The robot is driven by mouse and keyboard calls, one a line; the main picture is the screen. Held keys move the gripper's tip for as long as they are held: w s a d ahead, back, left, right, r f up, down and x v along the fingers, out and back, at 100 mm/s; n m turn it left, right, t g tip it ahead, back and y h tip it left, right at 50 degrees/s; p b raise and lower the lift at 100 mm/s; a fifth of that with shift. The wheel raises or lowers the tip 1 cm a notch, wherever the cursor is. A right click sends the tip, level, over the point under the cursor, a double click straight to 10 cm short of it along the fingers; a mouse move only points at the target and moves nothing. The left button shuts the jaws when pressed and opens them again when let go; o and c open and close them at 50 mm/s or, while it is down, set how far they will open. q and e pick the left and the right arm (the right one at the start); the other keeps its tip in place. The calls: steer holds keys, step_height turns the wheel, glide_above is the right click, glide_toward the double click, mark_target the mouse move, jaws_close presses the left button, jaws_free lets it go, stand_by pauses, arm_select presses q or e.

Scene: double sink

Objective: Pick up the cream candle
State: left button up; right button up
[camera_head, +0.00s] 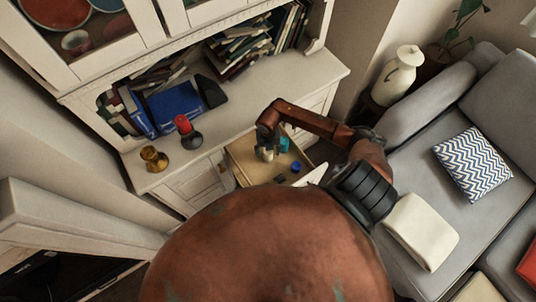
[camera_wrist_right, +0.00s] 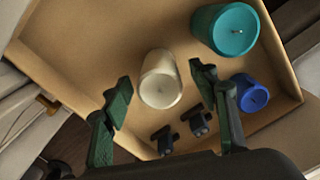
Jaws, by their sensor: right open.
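The cream candle (camera_wrist_right: 161,80) stands in an open drawer (camera_wrist_right: 75,62), between and just beyond the fingers of my right gripper (camera_wrist_right: 160,79) in the right wrist view. The fingers are spread apart, one on each side of the candle in that picture, with nothing clamped between them. Whether they are level with its sides is hard to tell. In the head view, the right arm reaches over the drawer (camera_head: 242,152), and the cream candle (camera_head: 268,155) shows small beneath it. My left gripper is not in view.
A teal candle (camera_wrist_right: 224,30) and a blue candle (camera_wrist_right: 251,94) stand right of the cream one. Small dark items (camera_wrist_right: 197,121) lie near the fingers. Drawer walls enclose them. The cabinet top (camera_head: 232,116) holds a red-topped object (camera_head: 184,126) and a brass piece (camera_head: 153,158).

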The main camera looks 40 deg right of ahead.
steer(key=shift+c, duration=0.3)
steer(key=c, duration=1.3)
steer(key=shift+r, duration=0.1)
